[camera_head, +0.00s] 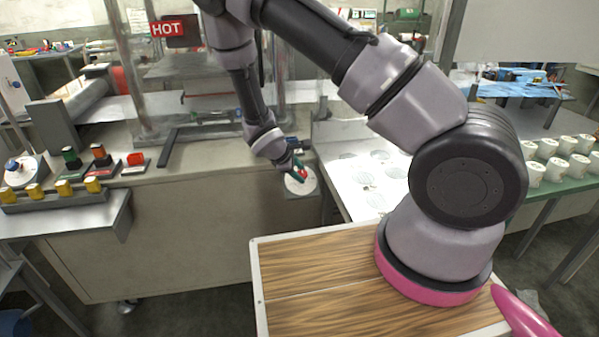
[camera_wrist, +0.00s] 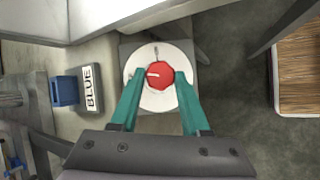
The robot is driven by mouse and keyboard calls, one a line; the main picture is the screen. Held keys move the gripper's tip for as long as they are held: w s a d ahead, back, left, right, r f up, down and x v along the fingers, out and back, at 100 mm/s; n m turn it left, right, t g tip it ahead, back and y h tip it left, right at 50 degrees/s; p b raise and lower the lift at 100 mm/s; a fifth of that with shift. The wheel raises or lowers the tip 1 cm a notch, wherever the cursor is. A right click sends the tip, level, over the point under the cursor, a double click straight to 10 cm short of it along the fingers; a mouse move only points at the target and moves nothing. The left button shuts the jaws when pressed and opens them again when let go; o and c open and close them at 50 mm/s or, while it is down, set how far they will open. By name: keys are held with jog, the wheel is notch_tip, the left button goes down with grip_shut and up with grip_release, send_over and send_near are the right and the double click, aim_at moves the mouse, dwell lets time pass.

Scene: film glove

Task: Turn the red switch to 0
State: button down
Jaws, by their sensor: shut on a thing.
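The red switch (camera_wrist: 158,75) is a round knob with a white pointer line, in the middle of a white dial plate (camera_wrist: 150,101) on a grey box. In the wrist view its pointer line points left. My gripper (camera_wrist: 160,78) has its two green fingers on either side of the red knob, closed on it. In the head view my gripper (camera_head: 297,166) is at the dial plate (camera_head: 301,187) on the box at the bench's right end. The red knob is mostly hidden there by the fingers. The marks on the dial are too small to read.
A block marked BLUE (camera_wrist: 91,88) lies left of the dial box in the wrist view. In the head view, a HOT sign (camera_head: 167,29) hangs above the bench. Several small coloured switches (camera_head: 100,155) stand at the left. White cups (camera_head: 553,168) stand on the right table.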

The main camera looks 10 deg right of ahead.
jog(key=shift+s+n+t, duration=0.1)
jog(key=shift+n+t, duration=0.3)
jog(key=shift+n, duration=0.5)
jog(key=shift+c, duration=1.9)
grip_release()
jog(key=v, duration=1)
jog(key=shift+s+a+r, duration=0.15)
jog(key=shift+s+a, duration=0.15)
